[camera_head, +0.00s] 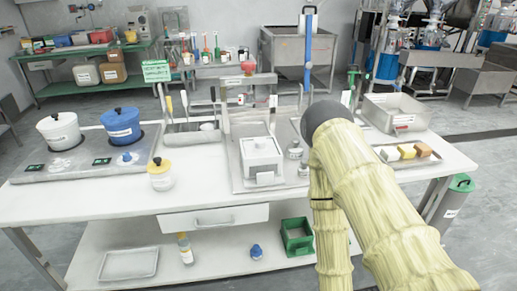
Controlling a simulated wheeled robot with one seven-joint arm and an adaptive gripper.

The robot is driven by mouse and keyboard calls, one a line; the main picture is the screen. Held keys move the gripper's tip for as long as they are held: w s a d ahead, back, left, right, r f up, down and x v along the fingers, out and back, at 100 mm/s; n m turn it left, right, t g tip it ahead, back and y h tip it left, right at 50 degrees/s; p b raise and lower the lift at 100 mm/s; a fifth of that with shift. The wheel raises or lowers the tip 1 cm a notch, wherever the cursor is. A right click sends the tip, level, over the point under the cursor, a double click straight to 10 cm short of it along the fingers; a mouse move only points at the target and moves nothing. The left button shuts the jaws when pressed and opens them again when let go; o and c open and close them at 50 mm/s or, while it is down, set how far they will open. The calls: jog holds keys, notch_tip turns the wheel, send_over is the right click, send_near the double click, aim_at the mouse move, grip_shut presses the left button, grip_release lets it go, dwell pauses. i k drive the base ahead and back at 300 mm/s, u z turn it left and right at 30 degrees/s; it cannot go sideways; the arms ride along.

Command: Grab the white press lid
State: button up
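A white box-shaped unit (262,170) stands on a grey tray near the middle of the white table. A white lid (262,146) with a small raised part on top covers it. I take this to be the press lid; it appears seated and level. My arm comes in from the lower right, its pale yellow links bending at a dark rounded joint right of the lid. The gripper itself is not visible, so whether it is open or shut does not show. No contact between my arm and the lid is visible.
The white table (110,205) holds a white pot (60,131) and a blue pot (122,127) at left, a yellow-capped jar (161,178), small grey weights (294,150) beside the unit, and a metal bin (396,113) at right. The table front is mostly clear.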

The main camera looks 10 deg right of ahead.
aim_at(261, 146)
jog(key=z, duration=2.35)
jog(key=i, duration=1.65)
jog(key=u, duration=3.5)
